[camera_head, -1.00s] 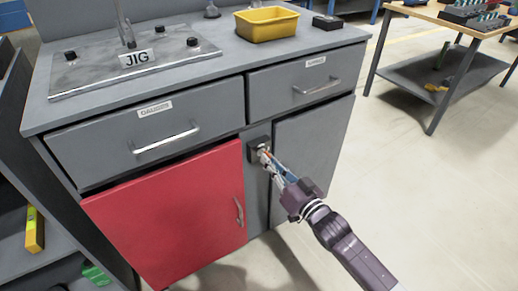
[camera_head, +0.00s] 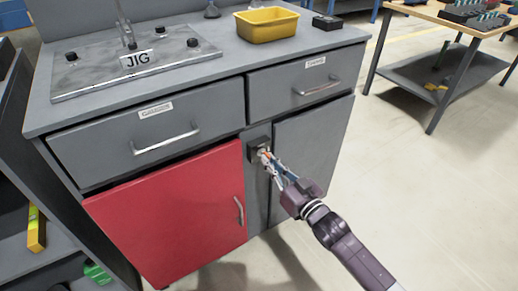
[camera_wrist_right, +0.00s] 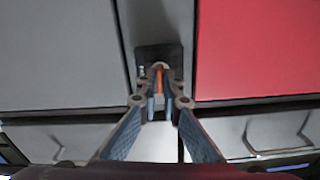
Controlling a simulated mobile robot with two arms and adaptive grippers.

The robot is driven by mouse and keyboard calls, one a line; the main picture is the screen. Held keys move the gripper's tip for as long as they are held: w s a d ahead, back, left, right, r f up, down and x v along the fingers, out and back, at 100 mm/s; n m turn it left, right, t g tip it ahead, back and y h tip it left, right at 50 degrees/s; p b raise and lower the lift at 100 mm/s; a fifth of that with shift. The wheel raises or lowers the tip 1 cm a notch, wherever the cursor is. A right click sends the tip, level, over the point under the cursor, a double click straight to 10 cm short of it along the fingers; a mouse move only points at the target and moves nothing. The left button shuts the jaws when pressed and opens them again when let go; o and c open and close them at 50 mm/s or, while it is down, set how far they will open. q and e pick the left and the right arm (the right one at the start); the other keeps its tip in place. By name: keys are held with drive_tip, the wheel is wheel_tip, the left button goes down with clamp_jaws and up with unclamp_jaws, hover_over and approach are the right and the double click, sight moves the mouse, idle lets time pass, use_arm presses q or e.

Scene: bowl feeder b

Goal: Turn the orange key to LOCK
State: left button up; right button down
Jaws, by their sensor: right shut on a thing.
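The orange key (camera_wrist_right: 159,79) sits in a dark lock block (camera_head: 258,146) on the grey post between the red door (camera_head: 180,215) and the grey right door (camera_head: 310,150). The lock block also shows in the right wrist view (camera_wrist_right: 173,52). My right gripper (camera_head: 267,157) reaches the lock from the lower right. In the wrist view its two fingertips (camera_wrist_right: 159,88) are shut on the key, one on each side. The fingers hide part of the key in the head view, and I cannot read any LOCK marking. My left gripper is not in view.
Two drawers with bar handles (camera_head: 166,138) are above the doors. The red door has a handle (camera_head: 239,210) left of my gripper. A jig plate (camera_head: 95,78) and a yellow bin (camera_head: 267,27) stand on the bench top.

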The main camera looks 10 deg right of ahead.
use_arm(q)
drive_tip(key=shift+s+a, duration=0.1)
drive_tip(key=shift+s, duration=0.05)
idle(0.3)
use_arm(e)
drive_tip(key=shift+n+p, duration=0.45)
drive_tip(key=shift+n, duration=0.55)
drive_tip(key=c, duration=2.5)
unclamp_jaws()
drive_tip(key=shift+n, duration=0.4)
drive_tip(key=shift+c, duration=0.2)
drive_tip(key=o, duration=0.5)
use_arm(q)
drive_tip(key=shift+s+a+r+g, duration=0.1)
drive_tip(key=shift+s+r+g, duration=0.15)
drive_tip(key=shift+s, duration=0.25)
